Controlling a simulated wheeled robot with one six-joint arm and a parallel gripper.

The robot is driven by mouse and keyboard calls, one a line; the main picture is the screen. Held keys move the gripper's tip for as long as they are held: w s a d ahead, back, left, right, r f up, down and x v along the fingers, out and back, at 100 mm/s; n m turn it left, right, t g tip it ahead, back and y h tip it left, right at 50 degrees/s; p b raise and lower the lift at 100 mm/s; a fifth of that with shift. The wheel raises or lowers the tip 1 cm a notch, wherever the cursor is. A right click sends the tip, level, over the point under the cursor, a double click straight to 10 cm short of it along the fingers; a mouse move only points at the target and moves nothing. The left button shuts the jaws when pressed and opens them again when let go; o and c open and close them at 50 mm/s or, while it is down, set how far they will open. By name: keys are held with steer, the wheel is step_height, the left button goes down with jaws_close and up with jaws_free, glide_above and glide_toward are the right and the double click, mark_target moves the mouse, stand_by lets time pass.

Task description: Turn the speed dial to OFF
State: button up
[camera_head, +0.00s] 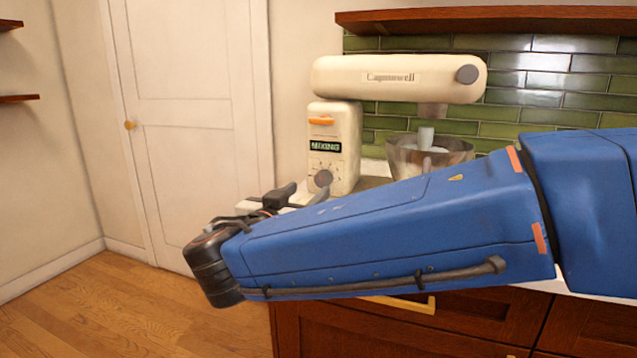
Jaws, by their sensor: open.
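A cream stand mixer (397,78) stands on the counter with its head level over a bowl (404,155). Its base has a small display (325,146) reading MIXING. Below the display is the round grey speed dial (323,178), with scale marks around it. The dial's pointer setting is too small to read. My gripper (305,191) is open at the lower front of the mixer base, close to the dial. My arm partly hides the fingers, and I cannot tell whether they touch the dial.
An orange lever (321,121) is on the base above the display. A grey knob (467,74) is on the mixer head. A wooden shelf (480,20) hangs above. Drawers with a brass handle (405,304) are below the counter. The wooden floor (120,315) at left is clear.

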mark_target(320, 181)
steer(key=shift+x, duration=3.9)
steer(key=c, duration=1)
steer(key=shift+n, duration=0.3)
steer(key=n, duration=0.6)
steer(key=shift+a+f, duration=0.1)
steer(key=shift+a, duration=0.05)
steer(key=n, duration=0.4)
steer(key=shift+f+n, duration=0.1)
steer(key=shift+n, duration=1.7)
